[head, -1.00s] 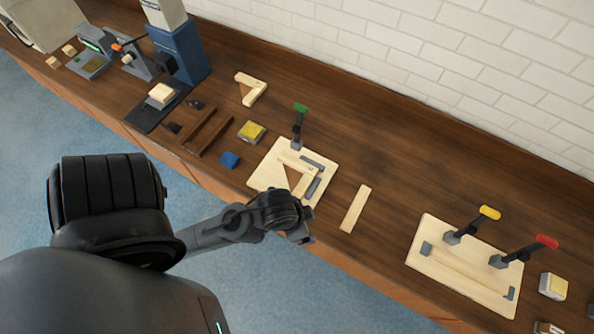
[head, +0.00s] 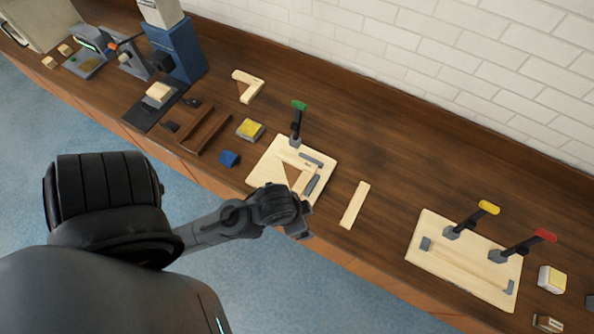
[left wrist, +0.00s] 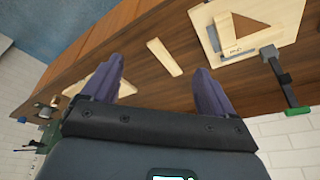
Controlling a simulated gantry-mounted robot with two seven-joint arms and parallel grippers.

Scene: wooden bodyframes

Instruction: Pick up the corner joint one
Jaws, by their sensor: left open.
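A pale L-shaped corner joint with a brown triangular piece (head: 292,174) lies on the square wooden fixture board (head: 262,172) with the green-handled clamp. The corner joint (left wrist: 224,32) also shows at the upper right of the left wrist view. A second L-shaped corner joint (head: 246,84) lies farther back on the bench. I cannot tell which is number one. My left gripper (left wrist: 157,66) is open and empty, its two purple fingers apart. In the head view its wrist is at the bench's front edge, beside the fixture board; the fingertips are hidden there.
A loose wooden strip (head: 354,205) lies right of the fixture board. A larger board (head: 426,259) with yellow and red clamps stands further right. The green clamp (head: 297,122) rises at the fixture's back edge.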

